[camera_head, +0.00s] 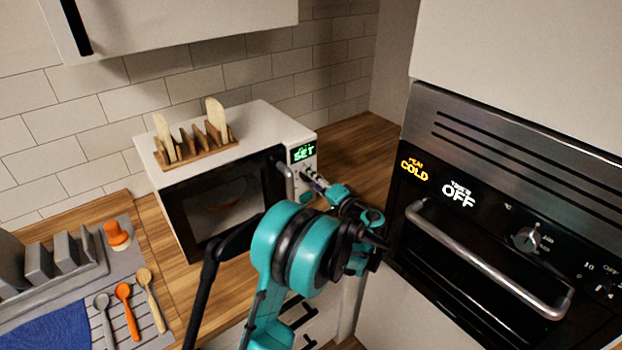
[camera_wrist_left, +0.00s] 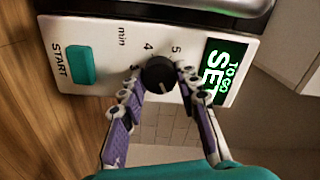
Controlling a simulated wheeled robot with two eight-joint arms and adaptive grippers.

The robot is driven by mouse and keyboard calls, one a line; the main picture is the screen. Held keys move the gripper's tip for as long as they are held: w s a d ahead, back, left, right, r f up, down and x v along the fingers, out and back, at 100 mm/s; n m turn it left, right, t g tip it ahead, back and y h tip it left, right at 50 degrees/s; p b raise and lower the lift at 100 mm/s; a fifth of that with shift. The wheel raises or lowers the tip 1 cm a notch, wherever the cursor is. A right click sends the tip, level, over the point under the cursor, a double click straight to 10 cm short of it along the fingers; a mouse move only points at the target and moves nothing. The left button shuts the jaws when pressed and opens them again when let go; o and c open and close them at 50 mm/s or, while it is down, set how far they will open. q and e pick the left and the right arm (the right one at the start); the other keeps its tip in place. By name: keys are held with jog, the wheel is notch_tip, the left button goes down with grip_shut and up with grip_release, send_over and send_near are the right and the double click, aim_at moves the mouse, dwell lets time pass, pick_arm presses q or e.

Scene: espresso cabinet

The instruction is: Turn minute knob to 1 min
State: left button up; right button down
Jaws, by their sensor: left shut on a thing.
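The minute knob (camera_wrist_left: 158,75) is round and black with a pale pointer line, on the microwave's white panel (camera_wrist_left: 108,62). In the head view my left gripper (camera_head: 314,184) is at the microwave's front right panel and hides the knob. The green display (camera_wrist_left: 214,72) reads "TO GO SET". A teal START button (camera_wrist_left: 81,65) is on the same panel. My right gripper is out of view.
The white microwave (camera_head: 240,122) stands on the wooden counter, with a wooden rack (camera_head: 196,148) on top. A built-in oven (camera_head: 480,215) with a protruding bar handle (camera_head: 480,262) is close on the right. Spoons (camera_head: 127,310) and a grey dish rack (camera_head: 60,272) are at the lower left.

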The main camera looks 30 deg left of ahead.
pick_arm(q)
jog(key=o, duration=1.2)
jog(key=shift+c, duration=0.2)
jog(key=v, duration=1.2)
